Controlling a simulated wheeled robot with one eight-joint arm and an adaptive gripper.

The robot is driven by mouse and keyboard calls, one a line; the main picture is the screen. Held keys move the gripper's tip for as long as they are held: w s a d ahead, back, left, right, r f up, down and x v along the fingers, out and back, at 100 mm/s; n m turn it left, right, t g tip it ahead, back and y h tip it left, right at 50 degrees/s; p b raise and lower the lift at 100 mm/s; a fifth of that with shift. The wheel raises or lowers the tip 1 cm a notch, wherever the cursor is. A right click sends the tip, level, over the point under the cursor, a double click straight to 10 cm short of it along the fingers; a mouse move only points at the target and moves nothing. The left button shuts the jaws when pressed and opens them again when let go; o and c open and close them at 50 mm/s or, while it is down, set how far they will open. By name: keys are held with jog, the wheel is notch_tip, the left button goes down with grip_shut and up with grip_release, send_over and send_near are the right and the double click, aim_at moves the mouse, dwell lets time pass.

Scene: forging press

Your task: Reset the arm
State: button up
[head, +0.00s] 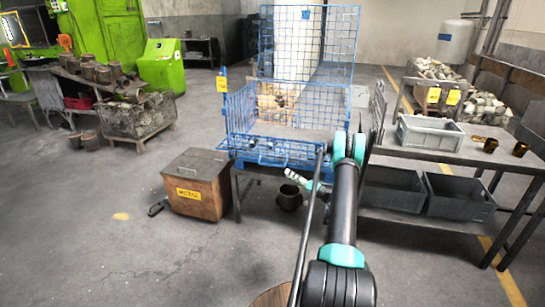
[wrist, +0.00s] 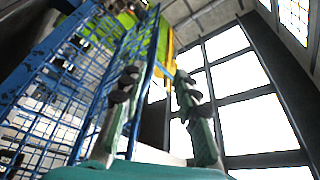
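My arm (head: 343,205) reaches up in front of the blue wire cage (head: 240,110). My gripper (head: 290,175) points left, just below the front edge of the cage in the head view. In the wrist view my gripper (wrist: 155,82) has its two fingers apart, with nothing seen between them. The blue wire cage also shows close at the left of the wrist view (wrist: 50,85). Whether the gripper touches the cage cannot be told.
A grey table (head: 400,155) at right bears a grey bin (head: 430,133) and two brown metal cups. Two dark bins (head: 458,197) sit beneath it. A brown box (head: 198,185) and a dark pot (head: 289,197) stand near the cage. Floor at front left is clear.

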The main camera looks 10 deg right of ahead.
jog(key=s+a+r+n+g+h, duration=0.1)
jog(key=s+a+r+g+h, duration=0.6)
jog(key=s+a+r, duration=0.75)
jog(key=s+d+f+g+h, duration=0.1)
jog(key=s+h, duration=0.3)
jog(key=s, duration=1.2)
jog(key=s+d+f+g+h, duration=0.2)
jog(key=s+d+h, duration=0.1)
jog(key=s, duration=1.2)
jog(key=shift+s+f+h, duration=0.3)
jog(key=shift+s+h, duration=0.1)
jog(key=shift+h, duration=0.1)
